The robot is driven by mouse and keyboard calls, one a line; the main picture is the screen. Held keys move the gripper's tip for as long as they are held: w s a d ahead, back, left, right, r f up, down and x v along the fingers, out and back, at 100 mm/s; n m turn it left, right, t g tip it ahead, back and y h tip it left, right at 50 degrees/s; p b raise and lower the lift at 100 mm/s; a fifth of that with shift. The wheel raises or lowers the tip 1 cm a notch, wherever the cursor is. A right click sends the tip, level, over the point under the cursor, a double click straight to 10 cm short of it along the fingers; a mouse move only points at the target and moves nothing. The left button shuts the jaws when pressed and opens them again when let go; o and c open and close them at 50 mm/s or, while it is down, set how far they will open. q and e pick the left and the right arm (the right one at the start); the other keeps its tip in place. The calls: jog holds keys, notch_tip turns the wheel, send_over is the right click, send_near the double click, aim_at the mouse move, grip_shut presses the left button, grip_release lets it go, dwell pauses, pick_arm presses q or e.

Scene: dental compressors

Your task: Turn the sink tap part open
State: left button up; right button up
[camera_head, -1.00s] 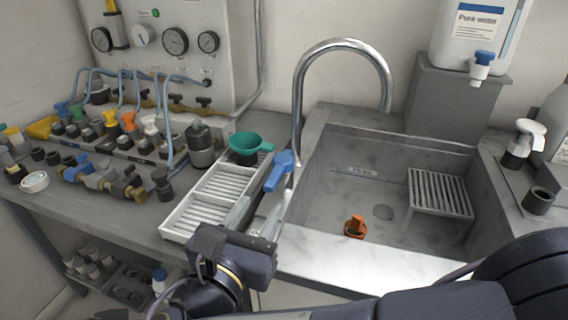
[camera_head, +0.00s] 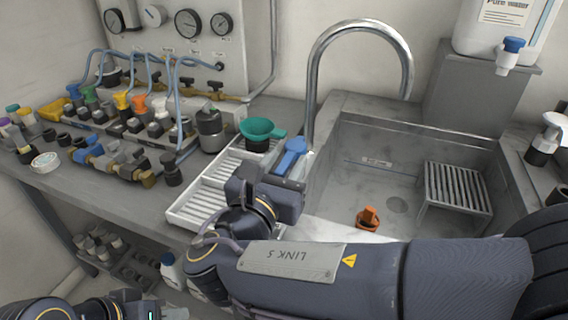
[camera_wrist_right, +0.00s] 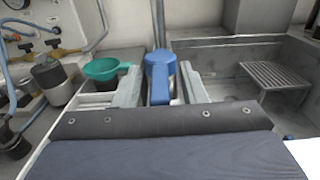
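The sink tap has a tall curved steel spout (camera_head: 312,75) and a blue lever handle (camera_head: 291,158) low at its base, left of the sink basin. The handle also shows in the right wrist view (camera_wrist_right: 160,76), upright between my two pale fingers. My right gripper (camera_head: 279,174) is at the handle, open, with one finger on each side of it. A narrow gap seems to show beside the handle, but contact is hard to tell. My left gripper (camera_head: 145,303) is low at the bottom left edge, partly cut off, away from the tap.
A green funnel (camera_head: 262,130) and a white slatted rack (camera_head: 205,195) stand just left of the tap. The basin (camera_head: 375,185) holds an orange part (camera_head: 368,217) and a slatted stand (camera_head: 457,187). Valves and hoses crowd the bench at left.

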jog(key=shift+c, duration=0.2)
grip_shut()
